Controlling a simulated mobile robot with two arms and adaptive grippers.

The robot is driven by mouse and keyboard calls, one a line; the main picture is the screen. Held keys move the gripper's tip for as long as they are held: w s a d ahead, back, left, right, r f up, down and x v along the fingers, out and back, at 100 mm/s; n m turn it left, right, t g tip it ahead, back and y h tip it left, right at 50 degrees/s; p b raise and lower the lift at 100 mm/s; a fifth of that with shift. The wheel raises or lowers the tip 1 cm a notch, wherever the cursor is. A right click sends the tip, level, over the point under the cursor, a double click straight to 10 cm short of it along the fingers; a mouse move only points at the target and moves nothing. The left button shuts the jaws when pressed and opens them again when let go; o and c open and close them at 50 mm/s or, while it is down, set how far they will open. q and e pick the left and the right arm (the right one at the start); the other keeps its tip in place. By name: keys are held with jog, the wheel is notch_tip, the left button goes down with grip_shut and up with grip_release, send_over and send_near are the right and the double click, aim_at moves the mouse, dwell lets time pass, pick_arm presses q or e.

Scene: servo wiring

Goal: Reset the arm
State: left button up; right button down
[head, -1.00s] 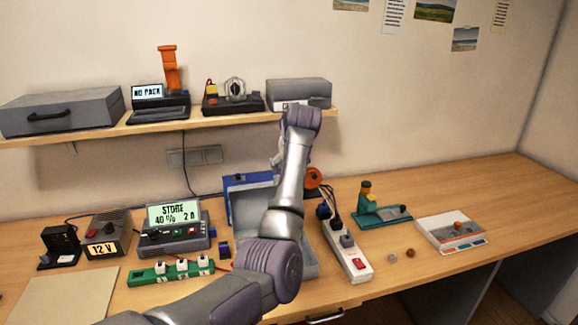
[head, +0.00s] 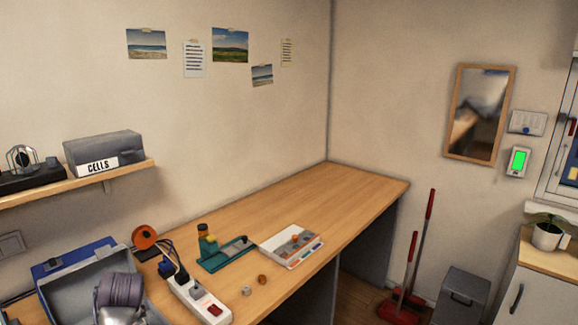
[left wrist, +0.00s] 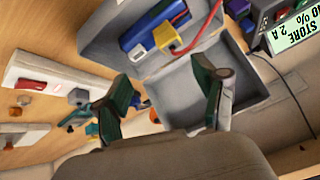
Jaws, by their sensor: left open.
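My left arm (head: 120,295) shows only in part at the bottom left of the head view; its gripper is outside that view. In the left wrist view my left gripper (left wrist: 165,90) is open, with its two dark green fingers wide apart and nothing between them. The fingers are in front of an open grey case (left wrist: 175,92). A blue pack (left wrist: 150,28) with a yellow connector (left wrist: 168,38) and a red lead lies in the case, beyond the fingertips. My right gripper is in neither view.
A white power strip (head: 198,300), a green-based holder (head: 225,255) and a white tray (head: 292,245) stand on the bench. The bench's far right end (head: 350,185) is clear. A shelf (head: 90,188) with a grey "CELLS" box (head: 104,152) is at left. The charger screen (left wrist: 295,25) reads "STORE".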

pick_arm(q)
jog(key=s+d+f+m+h, duration=0.1)
jog(key=s+d+f+m, duration=0.15)
jog(key=s, duration=0.35)
jog(key=s+d+f+m, duration=0.1)
jog(key=s+d+f, duration=0.3)
jog(key=s, duration=0.2)
jog(key=s+d+f+m+h, duration=0.1)
jog(key=s+d+f, duration=0.2)
jog(key=s+d, duration=0.15)
jog(key=s+d+m+g+h, duration=0.15)
jog(key=s+d, duration=0.25)
jog(key=s, duration=0.4)
jog(key=s+d+m+t+h, duration=0.1)
jog(key=s+d+m+h, duration=0.1)
jog(key=s+d, duration=0.5)
notch_tip(320, 180, down, 28)
jog(key=s+a+g+b, duration=0.2)
jog(key=b, duration=0.1)
jog(key=s+a+f+g+b, duration=0.1)
jog(key=s+a+f+b, duration=0.2)
jog(key=s+f, duration=1.4)
notch_tip(320, 180, down, 4)
jog(key=shift+s+a, duration=0.15)
jog(key=shift+s, duration=0.1)
